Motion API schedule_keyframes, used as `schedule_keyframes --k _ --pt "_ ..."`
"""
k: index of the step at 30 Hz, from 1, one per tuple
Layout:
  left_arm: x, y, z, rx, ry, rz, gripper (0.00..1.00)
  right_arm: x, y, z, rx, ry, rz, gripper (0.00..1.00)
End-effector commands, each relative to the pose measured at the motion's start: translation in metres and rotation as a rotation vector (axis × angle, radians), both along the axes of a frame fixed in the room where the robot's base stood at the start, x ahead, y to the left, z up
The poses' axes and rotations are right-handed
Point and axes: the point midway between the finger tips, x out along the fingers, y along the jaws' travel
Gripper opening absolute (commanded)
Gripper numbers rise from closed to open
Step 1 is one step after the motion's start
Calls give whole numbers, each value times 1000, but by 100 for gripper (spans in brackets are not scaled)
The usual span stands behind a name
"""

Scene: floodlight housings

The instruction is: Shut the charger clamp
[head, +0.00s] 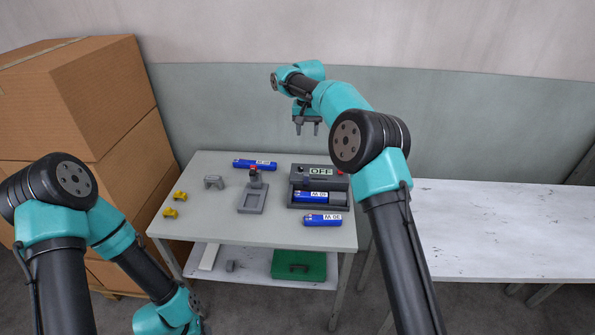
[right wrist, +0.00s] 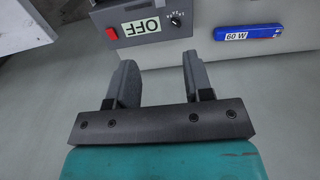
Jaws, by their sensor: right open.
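The charger (head: 320,173) is a dark grey box on the right part of the table, with an OFF label. A blue pack (head: 312,197) lies in its front bay, with a grey block (head: 338,199) at the pack's right end. I cannot tell whether this block is the clamp or how it stands. In the right wrist view the charger's upper edge (right wrist: 185,22) shows a red button, the label and a dial. My right gripper (head: 307,128) is open and empty, above and behind the charger, apart from it. My left gripper is out of view; its arm hangs at lower left.
Loose blue packs lie behind (head: 246,163) and in front (head: 315,220). A grey bracket (head: 213,182) and yellow pieces (head: 170,212) are at left. Cardboard boxes (head: 75,100) stand left; a white table (head: 500,215) is right.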

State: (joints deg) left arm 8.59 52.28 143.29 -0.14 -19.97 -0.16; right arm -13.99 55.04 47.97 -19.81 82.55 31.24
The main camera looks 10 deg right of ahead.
Motion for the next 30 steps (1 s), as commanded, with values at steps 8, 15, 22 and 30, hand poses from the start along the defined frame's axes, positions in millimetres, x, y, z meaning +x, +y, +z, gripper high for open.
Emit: schedule_keyframes --k 8,15,22,30 --pt "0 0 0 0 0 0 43 0 0 -3 2 1 1 47" --pt "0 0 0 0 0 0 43 -1 0 -27 3 2 3 47" --pt "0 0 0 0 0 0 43 -1 0 -66 3 4 2 47" --pt "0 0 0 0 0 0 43 -1 0 -111 4 3 3 47"
